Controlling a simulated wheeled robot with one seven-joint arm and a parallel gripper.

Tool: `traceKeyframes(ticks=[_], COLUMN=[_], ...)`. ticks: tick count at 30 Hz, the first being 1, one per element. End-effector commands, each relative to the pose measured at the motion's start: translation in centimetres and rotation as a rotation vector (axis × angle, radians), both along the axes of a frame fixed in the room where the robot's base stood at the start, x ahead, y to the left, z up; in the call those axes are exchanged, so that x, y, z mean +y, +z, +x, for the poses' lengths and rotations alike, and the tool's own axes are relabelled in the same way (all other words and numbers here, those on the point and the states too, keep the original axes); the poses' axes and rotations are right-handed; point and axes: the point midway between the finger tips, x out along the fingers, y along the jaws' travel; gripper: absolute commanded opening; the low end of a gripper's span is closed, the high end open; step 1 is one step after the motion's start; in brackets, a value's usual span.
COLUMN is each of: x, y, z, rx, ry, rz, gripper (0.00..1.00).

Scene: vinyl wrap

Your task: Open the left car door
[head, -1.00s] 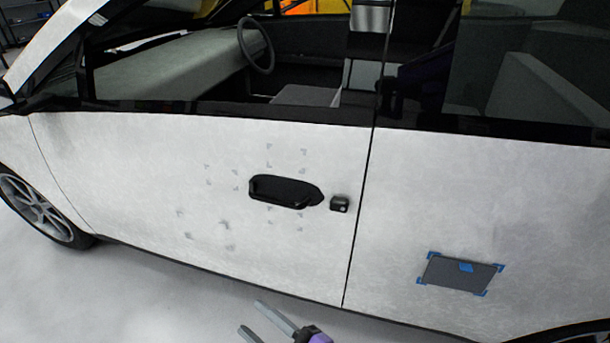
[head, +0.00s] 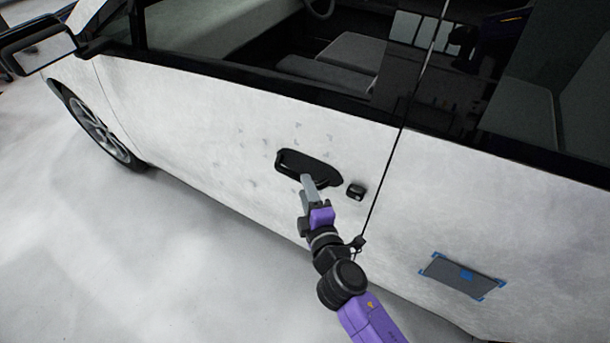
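The white left car door (head: 240,135) fills the middle of the head view and looks closed, with a thin dark seam along its rear edge. Its black handle (head: 326,172) sits in a dark recess near that edge. My gripper (head: 308,183) reaches up from below, and its grey fingers overlap the lower part of the handle in the picture. I cannot tell whether the fingers touch the handle or whether they are open or shut on it. The fingers hide part of the handle's lower edge.
A small black lock piece (head: 356,191) is right of the handle. A grey panel with blue tape (head: 462,275) is on the rear body. A side mirror (head: 42,52) juts out at upper left. The pale floor (head: 130,255) is clear at lower left.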

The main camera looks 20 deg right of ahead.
Motion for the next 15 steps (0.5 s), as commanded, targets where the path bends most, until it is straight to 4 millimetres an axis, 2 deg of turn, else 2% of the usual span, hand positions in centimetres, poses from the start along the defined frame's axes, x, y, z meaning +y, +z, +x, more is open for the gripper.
traceKeyframes(ticks=[3,7,15], x=[-0.3,-0.5,-0.7], y=[0.0,-0.3,-0.5], z=[1.9,3.4,4.4], rx=[-0.001,-0.001,0.000], ry=[0.000,0.000,0.001], rz=[0.001,0.002,0.002], gripper=[0.40,0.40,0.40])
